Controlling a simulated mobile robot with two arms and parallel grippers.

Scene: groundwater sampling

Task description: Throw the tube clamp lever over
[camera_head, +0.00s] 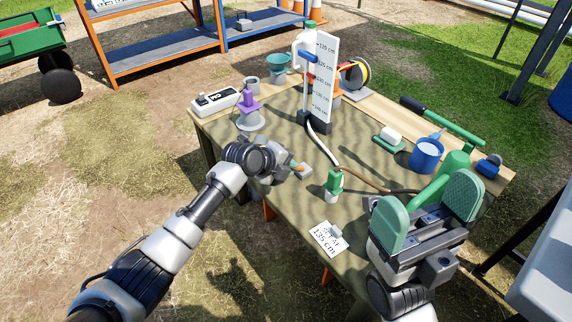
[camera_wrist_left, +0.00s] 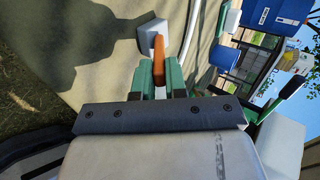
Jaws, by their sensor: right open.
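The tube clamp shows as a small pale grey block (camera_wrist_left: 152,38) with an orange lever (camera_wrist_left: 158,62) in the left wrist view. In the head view the orange lever (camera_head: 295,167) is small, at the table's near left part, with the grey block (camera_head: 304,171) beside it. My left gripper (camera_head: 288,170) is at the clamp. In the wrist view its green pads (camera_wrist_left: 160,82) are close together with the lever's near end between them, filling the gap. My right gripper (camera_head: 430,217) is open and empty above the table's near right corner.
A white scale board (camera_head: 322,80) and a pale tube stand at the back. A green-capped bottle (camera_head: 333,185) stands right of the clamp, beside a hose. A 135 cm card (camera_head: 326,238) lies in front.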

